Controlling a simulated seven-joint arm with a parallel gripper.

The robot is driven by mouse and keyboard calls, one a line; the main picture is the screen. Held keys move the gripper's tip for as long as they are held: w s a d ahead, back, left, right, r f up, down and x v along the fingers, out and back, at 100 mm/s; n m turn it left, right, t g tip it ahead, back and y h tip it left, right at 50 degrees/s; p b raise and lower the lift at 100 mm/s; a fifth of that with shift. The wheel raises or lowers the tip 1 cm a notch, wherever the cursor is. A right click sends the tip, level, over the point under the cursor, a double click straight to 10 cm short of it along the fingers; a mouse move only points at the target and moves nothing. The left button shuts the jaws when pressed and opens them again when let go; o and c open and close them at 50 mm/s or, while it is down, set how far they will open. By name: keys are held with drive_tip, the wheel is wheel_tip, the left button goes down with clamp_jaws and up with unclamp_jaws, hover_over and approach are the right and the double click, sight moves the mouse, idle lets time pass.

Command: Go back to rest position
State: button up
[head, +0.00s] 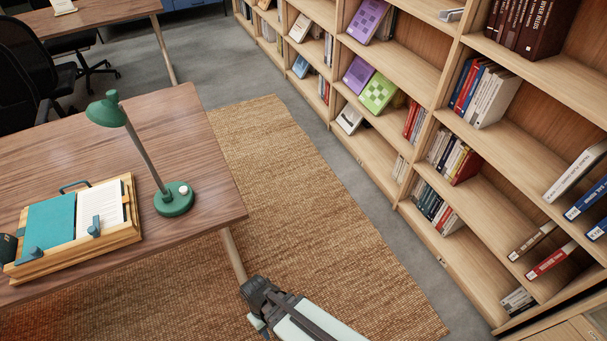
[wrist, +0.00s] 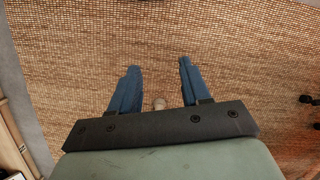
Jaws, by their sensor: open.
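My gripper (wrist: 157,80) is open in the wrist view, with its two blue fingers spread apart and only the woven rug (wrist: 240,50) behind them. Nothing is held between the fingers. In the head view my arm reaches in from the bottom edge, over the rug (head: 290,190) and to the right of the wooden desk (head: 180,120). The fingertips cannot be made out there. A small pale round thing shows low between the fingers in the wrist view; I cannot tell what it is.
The desk holds a green lamp (head: 174,199) and a wooden book stand (head: 128,235) with a teal-and-white open book. A long bookcase (head: 480,150) with several books lines the right side. A black chair (head: 30,75) stands at the upper left. The rug between desk and bookcase is clear.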

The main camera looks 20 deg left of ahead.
drive_tip(key=w+d+f+m+g+y, duration=0.1)
drive_tip(key=d+m, duration=0.3)
drive_tip(key=d, duration=0.8)
drive_tip(key=w+d+f+m+g, duration=0.1)
drive_tip(key=d+f+m, duration=0.3)
drive_tip(key=d, duration=0.8)
drive_tip(key=w+d+f+m+g+y, duration=0.1)
drive_tip(key=d+m, duration=0.3)
drive_tip(key=d, duration=0.8)
drive_tip(key=shift+w+f+m+g+y, duration=0.3)
drive_tip(key=shift+w+f+g, duration=0.1)
drive_tip(key=shift+f+g, duration=0.5)
